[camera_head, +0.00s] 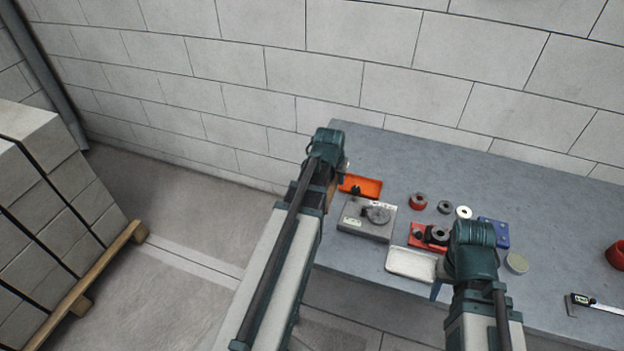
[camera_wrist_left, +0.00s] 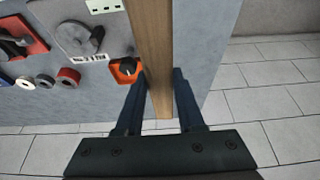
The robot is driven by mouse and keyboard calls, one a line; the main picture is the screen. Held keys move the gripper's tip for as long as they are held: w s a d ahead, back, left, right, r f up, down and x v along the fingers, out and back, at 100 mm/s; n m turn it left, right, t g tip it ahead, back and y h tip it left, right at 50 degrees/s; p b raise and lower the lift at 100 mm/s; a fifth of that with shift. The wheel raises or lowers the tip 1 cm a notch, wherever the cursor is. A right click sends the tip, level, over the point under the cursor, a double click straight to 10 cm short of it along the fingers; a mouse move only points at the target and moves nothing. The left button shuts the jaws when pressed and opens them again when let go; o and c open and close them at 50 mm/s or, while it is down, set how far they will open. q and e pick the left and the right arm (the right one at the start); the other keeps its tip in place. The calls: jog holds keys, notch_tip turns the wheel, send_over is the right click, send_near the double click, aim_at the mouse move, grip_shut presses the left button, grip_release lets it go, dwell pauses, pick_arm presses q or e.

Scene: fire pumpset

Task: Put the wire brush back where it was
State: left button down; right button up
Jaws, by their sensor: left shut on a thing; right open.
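The wire brush shows in the left wrist view as a long wooden strip (camera_wrist_left: 152,45). It runs between the fingers of my left gripper (camera_wrist_left: 160,78), which is shut on it. The bristles are not visible there. In the head view my left arm and wrist stand at the left end of the grey bench (camera_head: 560,190) and hide most of the brush. My right gripper (camera_head: 437,290) is open near the bench's front edge, mostly hidden by its own wrist.
An orange tray (camera_head: 372,187) lies beside my left wrist. A grey device with a round dial (camera_head: 368,218), a white tray (camera_head: 410,264), a blue block (camera_head: 500,235) and several rings lie nearby. A caliper (camera_head: 580,301) lies far right. The bench's back right is clear.

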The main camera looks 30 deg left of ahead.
pick_arm(q)
jog(key=w+a+f+b, duration=0.3)
jog(key=w+a+f, duration=0.1)
jog(key=w+a, duration=0.65)
jog(key=f+b, duration=0.6)
jog(key=b, duration=0.1)
jog(key=d+f+b, duration=0.1)
jog(key=f+b, duration=0.2)
jog(key=shift+w+f+b, duration=0.3)
jog(key=shift+f, duration=0.1)
jog(key=shift+r, duration=0.15)
jog(key=c, duration=0.5)
grip_release()
jog(key=p+v, duration=1.1)
jog(key=v, duration=0.1)
